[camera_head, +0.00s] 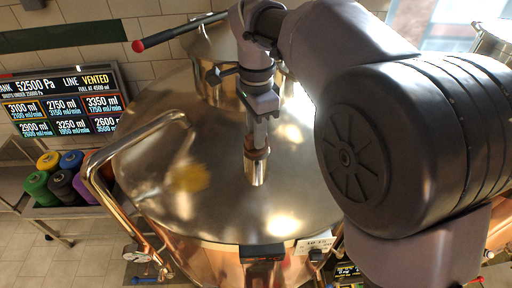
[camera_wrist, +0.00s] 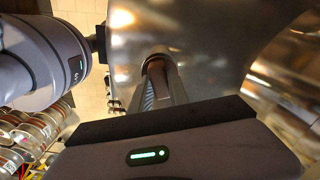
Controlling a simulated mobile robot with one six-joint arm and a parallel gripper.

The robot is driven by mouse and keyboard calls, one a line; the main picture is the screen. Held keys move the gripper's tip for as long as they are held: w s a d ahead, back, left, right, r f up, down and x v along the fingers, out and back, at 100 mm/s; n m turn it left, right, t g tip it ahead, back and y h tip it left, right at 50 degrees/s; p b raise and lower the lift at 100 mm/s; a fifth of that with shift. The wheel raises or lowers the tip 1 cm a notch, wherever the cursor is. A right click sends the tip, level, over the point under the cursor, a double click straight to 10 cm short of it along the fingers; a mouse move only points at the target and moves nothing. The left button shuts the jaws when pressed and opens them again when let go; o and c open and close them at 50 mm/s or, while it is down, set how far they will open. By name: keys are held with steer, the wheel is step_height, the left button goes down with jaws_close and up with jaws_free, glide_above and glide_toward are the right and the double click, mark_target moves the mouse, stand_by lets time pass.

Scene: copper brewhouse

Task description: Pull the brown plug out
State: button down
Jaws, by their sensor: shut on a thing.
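The brown plug (camera_head: 257,154) sits at the top of a short shiny metal neck (camera_head: 255,174) on the domed lid of the copper vessel. My gripper (camera_head: 260,137) comes down from above and is shut on the plug. Its fingers hide part of the plug. In the wrist view, my gripper's fingers (camera_wrist: 164,90) reach to a brown rounded edge at the neck, and the rest of the plug is hidden. I cannot tell how deep the plug sits.
A bent copper pipe (camera_head: 98,172) rises on the left of the lid (camera_head: 150,120). A red-tipped lever (camera_head: 140,45) sticks out at the back. A cart at left holds several coloured plugs (camera_head: 60,180). A screen (camera_head: 62,103) reads 52500 Pa, line vented.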

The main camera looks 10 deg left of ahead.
steer(key=shift+r+p, duration=2.9)
steer(key=shift+r, duration=0.25)
steer(key=shift+r+p, duration=0.45)
steer(key=shift+r, duration=0.8)
